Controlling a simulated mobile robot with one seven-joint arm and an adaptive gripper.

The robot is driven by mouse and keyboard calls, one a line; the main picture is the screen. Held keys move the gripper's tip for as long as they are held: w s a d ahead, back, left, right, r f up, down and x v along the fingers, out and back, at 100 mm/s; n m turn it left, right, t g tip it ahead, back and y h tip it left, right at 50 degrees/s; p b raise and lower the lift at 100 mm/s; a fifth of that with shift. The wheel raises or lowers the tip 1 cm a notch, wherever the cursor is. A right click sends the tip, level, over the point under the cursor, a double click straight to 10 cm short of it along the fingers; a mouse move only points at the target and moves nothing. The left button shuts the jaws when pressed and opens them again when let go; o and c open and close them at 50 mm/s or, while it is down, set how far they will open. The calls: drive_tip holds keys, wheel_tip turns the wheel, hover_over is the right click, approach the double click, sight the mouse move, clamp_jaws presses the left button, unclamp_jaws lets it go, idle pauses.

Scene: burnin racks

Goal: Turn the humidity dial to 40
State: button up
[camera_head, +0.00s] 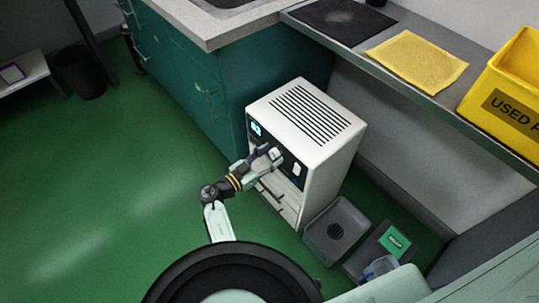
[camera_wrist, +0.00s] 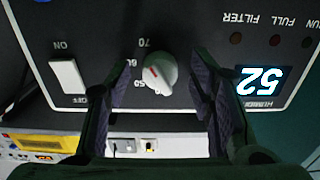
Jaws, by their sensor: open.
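The humidity dial (camera_wrist: 160,72) is a round pale knob on the dark panel of a white dehumidifier (camera_head: 318,130). Its red mark lies on the picture-left side of the knob, near the 50 and 60 labels; the exact setting is hard to read. The display (camera_wrist: 262,81) reads 52, upside down in the wrist view. My gripper (camera_head: 272,157) is at the panel. In the wrist view its two fingers stand open on either side of the dial, with gaps visible. The dial is hidden behind my gripper in the head view.
A white ON/OFF switch (camera_wrist: 68,76) sits beside the dial. Indicator lights (camera_wrist: 275,40) line the panel. A grey bin (camera_head: 337,230) stands on the floor right of the unit, and a teal cabinet (camera_head: 180,75) behind it. Green floor is clear to the left.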

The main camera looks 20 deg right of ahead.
drive_tip(key=c, duration=1.2)
drive_tip(key=shift+o, duration=0.2)
